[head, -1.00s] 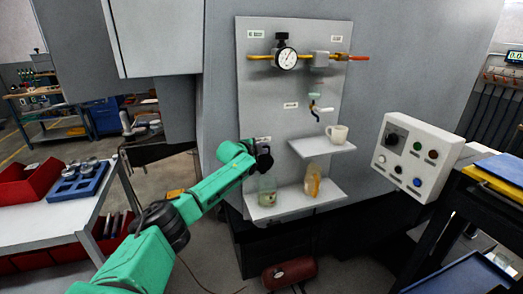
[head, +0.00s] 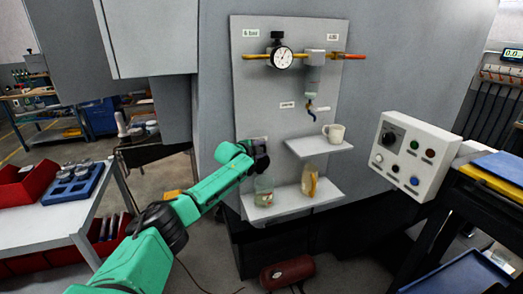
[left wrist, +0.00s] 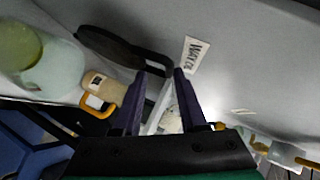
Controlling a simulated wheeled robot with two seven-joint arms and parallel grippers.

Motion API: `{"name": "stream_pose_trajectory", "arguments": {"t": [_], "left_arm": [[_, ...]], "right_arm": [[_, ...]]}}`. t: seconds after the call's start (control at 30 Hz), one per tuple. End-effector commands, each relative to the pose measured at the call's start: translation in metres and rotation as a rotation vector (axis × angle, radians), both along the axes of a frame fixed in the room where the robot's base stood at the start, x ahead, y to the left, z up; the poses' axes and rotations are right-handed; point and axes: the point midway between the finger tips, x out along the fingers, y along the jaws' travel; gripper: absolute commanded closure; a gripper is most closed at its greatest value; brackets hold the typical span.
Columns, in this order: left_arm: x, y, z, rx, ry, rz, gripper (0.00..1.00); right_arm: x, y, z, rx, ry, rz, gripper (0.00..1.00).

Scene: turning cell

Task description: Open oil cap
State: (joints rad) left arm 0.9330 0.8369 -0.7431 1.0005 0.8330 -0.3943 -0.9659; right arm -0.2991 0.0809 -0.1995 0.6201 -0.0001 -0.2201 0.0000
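My left gripper (left wrist: 161,72) is beside the panel below a small "WAY OIL" label (left wrist: 196,54). Its two dark fingers stand apart, with nothing clearly clamped between them. A black cap or lid with a narrow tab (left wrist: 108,44) lies just past the fingertips, and its tab end is close to them; contact cannot be told. The translucent greenish reservoir (left wrist: 42,62) is at the left of the wrist view. In the head view the reservoir (head: 264,191) is just below my left gripper (head: 262,158), which hides the cap there. My right gripper is not seen.
A bottle of yellowish oil (head: 309,180) stands right of the reservoir, below a small shelf (head: 318,147) with a white mug (head: 335,132). A gauge (head: 282,57) and pipe are higher on the panel. A control box (head: 412,156) juts out at right.

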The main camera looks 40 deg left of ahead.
Motion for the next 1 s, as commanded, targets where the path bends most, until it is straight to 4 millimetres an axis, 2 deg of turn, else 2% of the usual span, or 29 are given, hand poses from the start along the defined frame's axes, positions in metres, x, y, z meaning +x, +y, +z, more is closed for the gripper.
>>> {"name": "stream_pose_trajectory", "arguments": {"t": [0.23, 0.47, 0.67, 0.8, 1.0], "left_arm": [[-0.004, 0.002, 0.002, 0.003, 0.000, 0.001, 0.58], [-0.027, -0.001, 0.009, 0.005, 0.000, 0.001, 0.58], [-0.059, -0.006, 0.018, 0.009, 0.003, -0.002, 0.58], [-0.091, -0.006, 0.025, 0.012, 0.004, 0.004, 0.58], [-0.116, -0.011, 0.038, 0.015, -0.004, 0.001, 0.58]], "right_arm": [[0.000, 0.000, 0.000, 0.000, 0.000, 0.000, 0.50], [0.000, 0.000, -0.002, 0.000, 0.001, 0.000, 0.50], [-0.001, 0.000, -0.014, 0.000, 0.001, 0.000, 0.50], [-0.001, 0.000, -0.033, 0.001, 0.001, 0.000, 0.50], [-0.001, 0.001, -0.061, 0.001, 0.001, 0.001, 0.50]]}}
